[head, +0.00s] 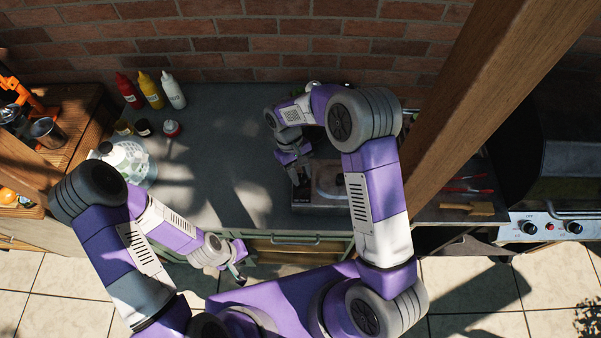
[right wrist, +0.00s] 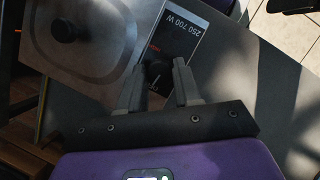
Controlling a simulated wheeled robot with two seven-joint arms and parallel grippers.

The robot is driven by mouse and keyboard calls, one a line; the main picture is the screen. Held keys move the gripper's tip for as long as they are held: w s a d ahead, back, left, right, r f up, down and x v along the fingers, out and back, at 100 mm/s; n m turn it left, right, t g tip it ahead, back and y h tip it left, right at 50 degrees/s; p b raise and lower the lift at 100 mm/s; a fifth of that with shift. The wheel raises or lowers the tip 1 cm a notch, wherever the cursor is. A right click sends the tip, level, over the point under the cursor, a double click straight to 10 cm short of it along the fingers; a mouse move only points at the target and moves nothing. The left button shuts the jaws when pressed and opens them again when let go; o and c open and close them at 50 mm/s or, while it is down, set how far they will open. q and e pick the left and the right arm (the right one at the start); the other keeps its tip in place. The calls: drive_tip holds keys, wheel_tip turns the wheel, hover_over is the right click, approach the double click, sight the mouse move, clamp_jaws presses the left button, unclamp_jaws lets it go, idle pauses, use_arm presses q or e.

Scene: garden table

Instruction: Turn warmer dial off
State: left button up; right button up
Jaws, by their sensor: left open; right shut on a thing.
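The warmer (head: 310,205) is a metal box on the grey counter, partly hidden by my right arm. In the right wrist view, its brushed top (right wrist: 100,80) has a rounded lid with a dark knob. Its black dial (right wrist: 157,72) sits on a dark panel marked "250 700 W", with a small red mark beside the dial. My right gripper (right wrist: 159,82) is shut on the dial, one finger on each side. In the head view the dial is hidden. My left gripper (head: 238,271) is open and empty, low in front of the counter.
Red, yellow and white squeeze bottles (head: 151,90) stand at the counter's back left. A wooden post (head: 460,100) rises right of my right arm. A grill (head: 565,150) stands far right. The middle counter is clear.

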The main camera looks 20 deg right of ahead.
drive_tip(key=shift+n, duration=0.5)
drive_tip(key=o, duration=1)
drive_tip(key=v, duration=0.7)
drive_tip(key=shift+a+r, duration=0.15)
drive_tip(key=shift+r, duration=0.2)
drive_tip(key=shift+f, duration=0.1)
